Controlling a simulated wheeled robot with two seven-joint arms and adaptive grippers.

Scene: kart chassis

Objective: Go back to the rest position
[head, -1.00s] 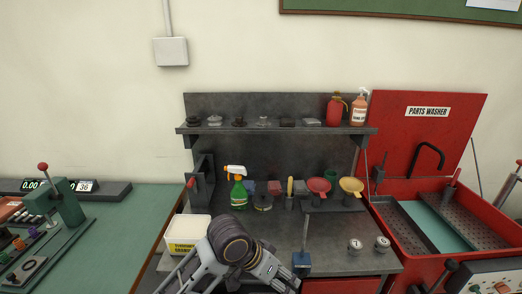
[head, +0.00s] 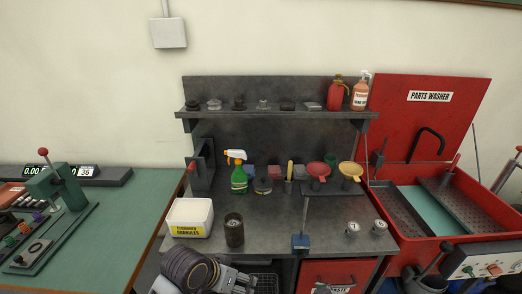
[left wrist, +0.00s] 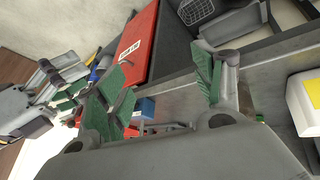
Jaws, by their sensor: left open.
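My left gripper (left wrist: 160,92) is open in the left wrist view, its green-padded fingers wide apart with nothing between them. In the head view my left arm is low at the bottom edge, in front of the grey workbench (head: 275,222). A dark can (head: 234,230) stands upright on the bench, apart from the arm. A white tub with a yellow label (head: 190,216) stands to its left.
A green spray bottle (head: 238,180), a red funnel (head: 318,170) and a yellow funnel (head: 350,170) stand at the bench's back. The red parts washer (head: 410,242) is at right, a green table (head: 120,215) at left.

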